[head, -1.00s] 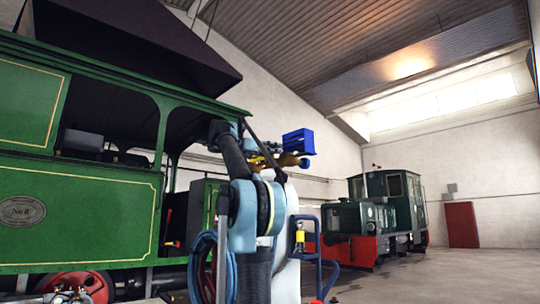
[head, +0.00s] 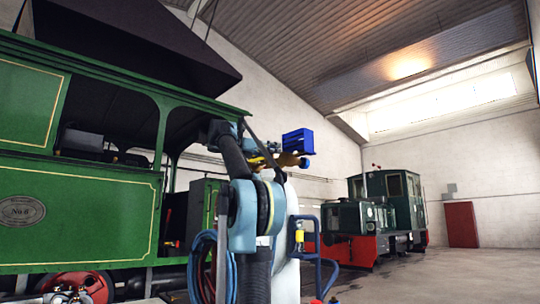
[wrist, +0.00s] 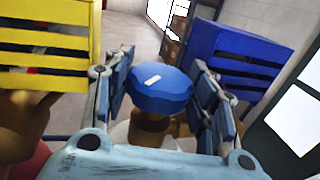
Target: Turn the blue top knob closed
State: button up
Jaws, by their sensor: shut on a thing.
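The blue top knob (wrist: 162,90) is a round cap with a small white mark on top, seen in the middle of the wrist view. It sits above a brownish stem, partly hidden below it. My gripper (wrist: 165,82) has one segmented finger on each side of the knob and is shut on it. In the head view my gripper (head: 268,147) is small beside brass fittings (head: 288,159), and the knob cannot be made out clearly there.
A blue slatted box shape (wrist: 232,58) stands close right of my fingers, and a yellow slatted one (wrist: 45,45) close left. The green steam tram (head: 80,210) fills the left. A green and red locomotive (head: 385,215) stands behind. Open floor (head: 450,275) lies right.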

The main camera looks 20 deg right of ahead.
jog(key=shift+w+r, duration=0.1)
jog(key=shift+w, duration=0.05)
jog(key=o, duration=1.1)
jog(key=shift+w+a, duration=0.1)
jog(key=shift+a, duration=0.1)
jog(key=a, duration=0.4)
jog(key=s+a, duration=0.1)
jog(key=a, duration=0.6)
jog(key=shift+s+a, duration=0.25)
jog(key=shift+a, duration=0.05)
